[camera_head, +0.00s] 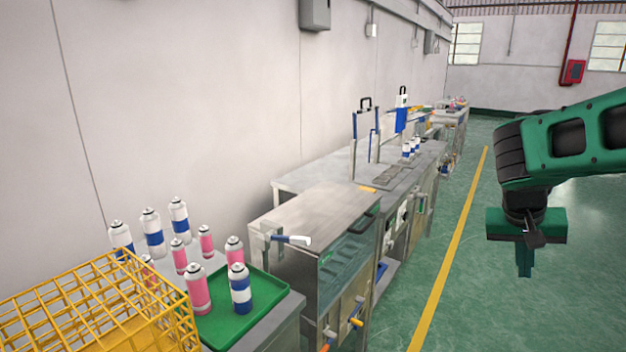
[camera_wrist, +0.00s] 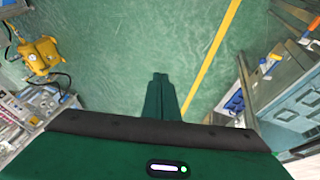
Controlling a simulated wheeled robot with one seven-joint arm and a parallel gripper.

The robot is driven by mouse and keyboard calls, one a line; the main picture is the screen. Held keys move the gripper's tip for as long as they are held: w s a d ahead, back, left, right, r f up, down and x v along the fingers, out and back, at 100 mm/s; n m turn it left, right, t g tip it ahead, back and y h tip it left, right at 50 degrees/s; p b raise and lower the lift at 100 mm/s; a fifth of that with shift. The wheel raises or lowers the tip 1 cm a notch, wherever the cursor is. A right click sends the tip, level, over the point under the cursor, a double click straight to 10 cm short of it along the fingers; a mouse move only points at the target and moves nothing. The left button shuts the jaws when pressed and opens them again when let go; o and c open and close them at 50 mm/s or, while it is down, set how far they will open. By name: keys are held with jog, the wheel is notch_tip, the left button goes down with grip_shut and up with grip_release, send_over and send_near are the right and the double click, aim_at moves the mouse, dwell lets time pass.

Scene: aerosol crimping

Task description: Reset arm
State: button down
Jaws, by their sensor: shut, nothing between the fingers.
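My gripper (camera_head: 525,262) hangs at the right of the head view, over the open green floor. Its fingers point down and are shut together, with nothing held. In the wrist view the shut fingers (camera_wrist: 160,98) show at the middle, above the floor. My green and black arm comes in from the right edge of the head view. The gripper is well apart from the benches and touches nothing.
A yellow wire basket (camera_head: 95,310) and a green tray (camera_head: 262,318) with pink and blue-white cans stand at lower left. Metal workbenches (camera_head: 330,205) line the wall. A yellow floor line (camera_head: 450,245) runs between benches and gripper. A yellow machine (camera_wrist: 40,55) shows in the wrist view.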

jog(key=s+a+f+g+y, duration=0.1)
jog(key=s+f+y, duration=0.1)
jog(key=s, duration=0.9)
jog(key=s+a+f+y, duration=0.2)
jog(key=s, duration=1)
jog(key=shift+s+f+g+y, duration=0.25)
jog(key=shift+f+g+y, duration=0.1)
jog(key=shift+g+y, duration=0.05)
jog(key=shift+w+f, duration=0.25)
jog(key=shift+w, duration=0.35)
